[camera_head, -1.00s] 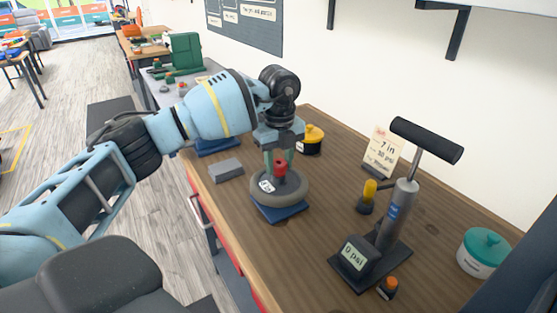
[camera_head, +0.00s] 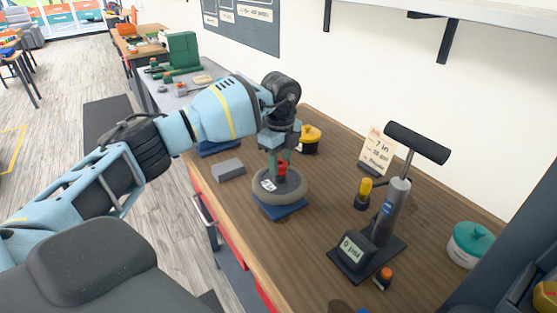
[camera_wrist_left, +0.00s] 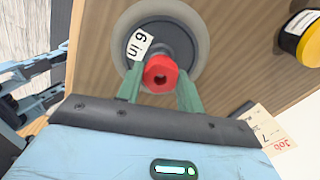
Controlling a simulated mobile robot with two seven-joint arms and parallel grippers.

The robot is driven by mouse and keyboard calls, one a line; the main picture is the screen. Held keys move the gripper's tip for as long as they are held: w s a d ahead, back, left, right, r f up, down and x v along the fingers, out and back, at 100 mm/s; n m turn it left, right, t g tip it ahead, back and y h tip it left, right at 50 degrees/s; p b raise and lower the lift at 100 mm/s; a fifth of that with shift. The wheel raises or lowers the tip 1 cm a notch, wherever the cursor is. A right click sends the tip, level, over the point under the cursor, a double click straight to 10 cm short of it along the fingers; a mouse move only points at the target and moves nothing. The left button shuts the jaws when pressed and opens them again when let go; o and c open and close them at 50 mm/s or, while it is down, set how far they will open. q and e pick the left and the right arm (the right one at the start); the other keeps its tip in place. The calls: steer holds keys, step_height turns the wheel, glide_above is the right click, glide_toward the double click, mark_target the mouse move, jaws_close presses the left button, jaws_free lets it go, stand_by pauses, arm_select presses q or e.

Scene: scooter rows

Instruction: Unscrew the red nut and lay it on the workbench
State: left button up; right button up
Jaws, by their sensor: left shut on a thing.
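The red nut (camera_head: 282,168) sits at the middle of a grey wheel (camera_head: 291,190) that lies flat on a blue stand on the workbench (camera_head: 330,226). My left gripper (camera_head: 277,163) reaches down over the wheel, shut on the red nut. In the left wrist view the red nut (camera_wrist_left: 160,73), with a dark hole in its face, is between the two green fingers (camera_wrist_left: 158,88). The wheel (camera_wrist_left: 201,30) there bears a "6 in" label. I cannot tell whether the nut is still on its thread. My right gripper is not in view.
A yellow-lidded pot (camera_head: 309,137), a grey block (camera_head: 228,169) and a teal-lidded tub (camera_head: 470,245) stand around. Bare wood lies between wheel and pump.

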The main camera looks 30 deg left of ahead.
arm_select(q)
steer(key=shift+r+n+p, duration=0.1)
steer(key=shift+n+p, duration=1.15)
steer(key=shift+n, duration=1.35)
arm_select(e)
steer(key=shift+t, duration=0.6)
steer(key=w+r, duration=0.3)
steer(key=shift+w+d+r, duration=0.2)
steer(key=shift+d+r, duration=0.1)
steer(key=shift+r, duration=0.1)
arm_select(q)
steer(key=n, duration=0.4)
steer(key=shift+f, duration=0.2)
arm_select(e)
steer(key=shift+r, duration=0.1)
arm_select(q)
steer(key=o, duration=1)
steer(key=shift+s+r, duration=0.1)
steer(key=shift+o, duration=0.2)
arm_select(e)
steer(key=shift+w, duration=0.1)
